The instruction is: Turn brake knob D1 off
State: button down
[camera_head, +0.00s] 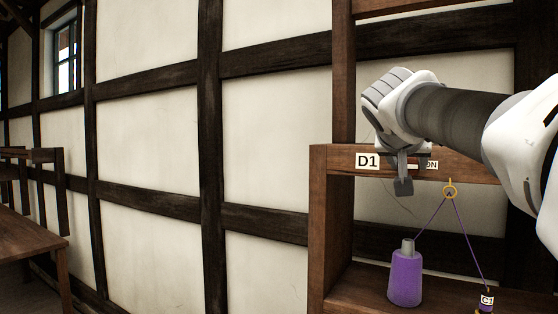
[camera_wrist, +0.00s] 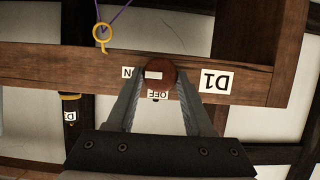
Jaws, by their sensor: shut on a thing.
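Brake knob D1 is a round red-brown knob (camera_wrist: 160,68) on a wooden beam in the wrist view, with a white mark on its left half, towards the ON label (camera_wrist: 129,72). The OFF label (camera_wrist: 157,95) is just below it in that view. The D1 label (camera_wrist: 217,82) is to its right, and also shows in the head view (camera_head: 367,161). My gripper (camera_wrist: 160,76) has one finger on each side of the knob and is shut on it. In the head view my gripper (camera_head: 403,180) hangs before the beam and hides the knob.
A yellow ring (camera_head: 450,190) hangs under the beam with purple cord running down from it. A purple bobbin (camera_head: 405,278) stands on the shelf below, and a smaller piece labelled C1 (camera_head: 486,301) is at the lower right. A wooden table (camera_head: 30,245) is far left.

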jog(key=n+h+b, duration=0.2)
jog(key=n, duration=0.2)
jog(key=n+g+h+b, duration=0.1)
jog(key=n+h+b, duration=0.1)
jog(key=n, duration=0.3)
jog(key=a+f+n+h+b, duration=0.1)
jog(key=n+h+b, duration=0.1)
jog(key=n+h, duration=0.1)
jog(key=shift+w+n+h, duration=0.3)
jog(key=shift+n, duration=0.4)
dwell(0.5)
jog(key=shift+c, duration=1.5)
grip_release()
